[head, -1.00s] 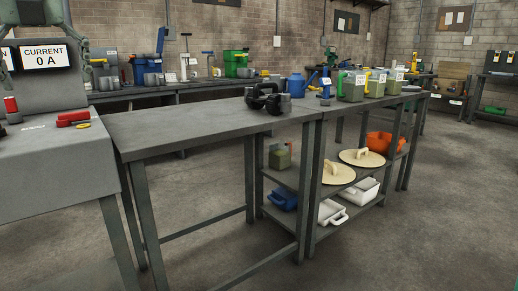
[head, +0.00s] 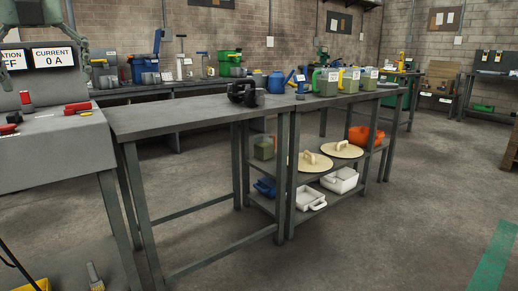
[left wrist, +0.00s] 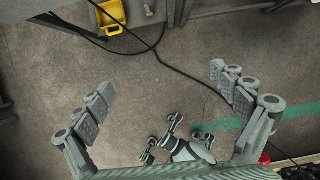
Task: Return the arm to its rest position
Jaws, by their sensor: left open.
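My left gripper (head: 45,78) hangs at the top left of the head view, in front of the readout panel and above the grey bench. Its two fingers are spread wide and nothing is between them. Grey jointed parts of my own body show at the bottom of that view. I do not make out my right gripper in either view.
A grey bench (head: 50,150) with red tools stands at left. A grey table (head: 180,117) with black dumbbell-like objects (head: 245,95) stands beside it. A yellow dustpan (left wrist: 108,17) and a black cable (left wrist: 165,62) lie on the floor. Open floor is at right.

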